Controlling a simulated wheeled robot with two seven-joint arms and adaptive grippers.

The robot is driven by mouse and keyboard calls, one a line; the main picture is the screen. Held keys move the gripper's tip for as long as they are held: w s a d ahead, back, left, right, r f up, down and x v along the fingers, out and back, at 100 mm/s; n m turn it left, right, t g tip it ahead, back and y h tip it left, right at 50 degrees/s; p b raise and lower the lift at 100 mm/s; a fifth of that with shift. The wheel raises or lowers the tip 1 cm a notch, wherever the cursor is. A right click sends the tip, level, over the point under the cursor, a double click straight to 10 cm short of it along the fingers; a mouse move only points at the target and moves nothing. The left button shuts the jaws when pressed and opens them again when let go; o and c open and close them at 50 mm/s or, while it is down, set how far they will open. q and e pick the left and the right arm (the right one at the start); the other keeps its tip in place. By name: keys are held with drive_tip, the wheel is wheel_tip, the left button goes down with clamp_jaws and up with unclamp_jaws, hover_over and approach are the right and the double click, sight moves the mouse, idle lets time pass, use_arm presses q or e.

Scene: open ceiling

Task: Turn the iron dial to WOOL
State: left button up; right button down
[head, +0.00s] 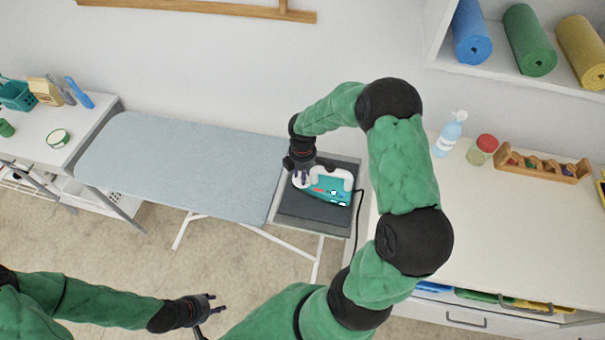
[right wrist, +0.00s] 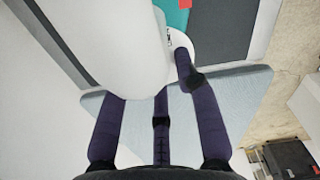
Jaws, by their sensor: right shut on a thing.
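The iron (head: 326,191), teal with a white handle, rests on the dark pad at the right end of the ironing board. Its white dial (right wrist: 178,42) shows partly in the right wrist view, with small dark marks; I cannot read its setting. My right gripper (head: 300,174) reaches down over the iron's left end, its fingers closed at the dial. In the right wrist view a large white part of the iron (right wrist: 105,45) hides some fingertips and part of the dial. My left gripper (head: 214,304) is open and empty, low in the head view, far from the iron.
The blue-grey ironing board (head: 190,165) stretches left of the iron. A counter (head: 490,220) at right holds a spray bottle (head: 450,133), a red-lidded jar (head: 482,150) and a wooden rack (head: 541,166). The iron's cord (head: 357,220) hangs beside the pad.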

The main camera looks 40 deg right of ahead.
idle(0.3)
drive_tip(key=c, duration=0.9)
unclamp_jaws()
drive_tip(key=shift+r, duration=0.1)
wheel_tip(320, 180, up, 12)
